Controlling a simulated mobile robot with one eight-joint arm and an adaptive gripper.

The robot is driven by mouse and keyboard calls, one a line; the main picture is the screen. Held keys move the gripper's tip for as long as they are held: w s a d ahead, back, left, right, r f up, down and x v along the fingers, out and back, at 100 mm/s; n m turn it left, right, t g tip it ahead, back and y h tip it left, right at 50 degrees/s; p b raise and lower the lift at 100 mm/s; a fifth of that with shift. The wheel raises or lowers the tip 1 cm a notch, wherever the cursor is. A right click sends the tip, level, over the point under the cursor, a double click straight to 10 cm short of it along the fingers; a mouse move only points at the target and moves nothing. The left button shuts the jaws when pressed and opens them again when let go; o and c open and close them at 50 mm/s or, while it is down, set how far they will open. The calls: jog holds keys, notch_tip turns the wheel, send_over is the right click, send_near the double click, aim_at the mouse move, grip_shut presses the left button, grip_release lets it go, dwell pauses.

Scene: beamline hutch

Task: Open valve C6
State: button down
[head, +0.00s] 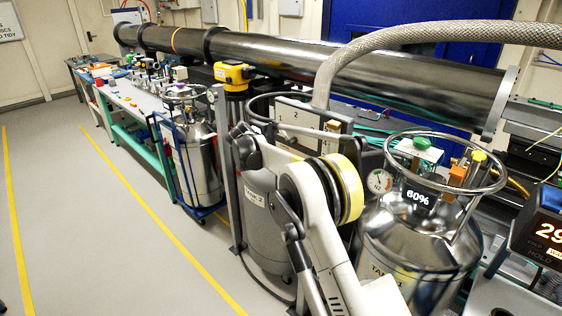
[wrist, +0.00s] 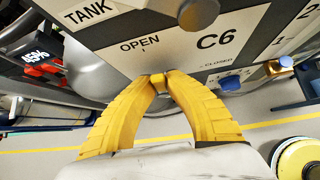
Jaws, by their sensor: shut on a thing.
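In the wrist view, my yellow gripper (wrist: 158,80) is shut, its fingertips meeting at the lower edge of the C6 panel (wrist: 180,55). A small yellow piece, apparently the handle of valve C6 (wrist: 157,79), is between the tips; most of it is hidden. The tips are just below the "OPEN" mark, to the left of the "CLOSED" mark. In the head view my arm covers the gripper.
A blue knob (wrist: 230,82) is right of the fingers. Tank 2 (head: 268,215) and the tank reading 60% (head: 400,235) stand close around my arm. A thick braided hose (head: 400,38) arches overhead. The floor aisle (head: 95,220) at left is clear.

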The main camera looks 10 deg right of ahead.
jog(key=shift+w+a+g+h, duration=0.1)
jog(key=shift+w+g+h, duration=0.05)
jog(key=shift+g+h, duration=0.15)
dwell(0.4)
jog(key=c, duration=1.4)
grip_release()
jog(key=shift+f, duration=0.1)
jog(key=v, duration=1.2)
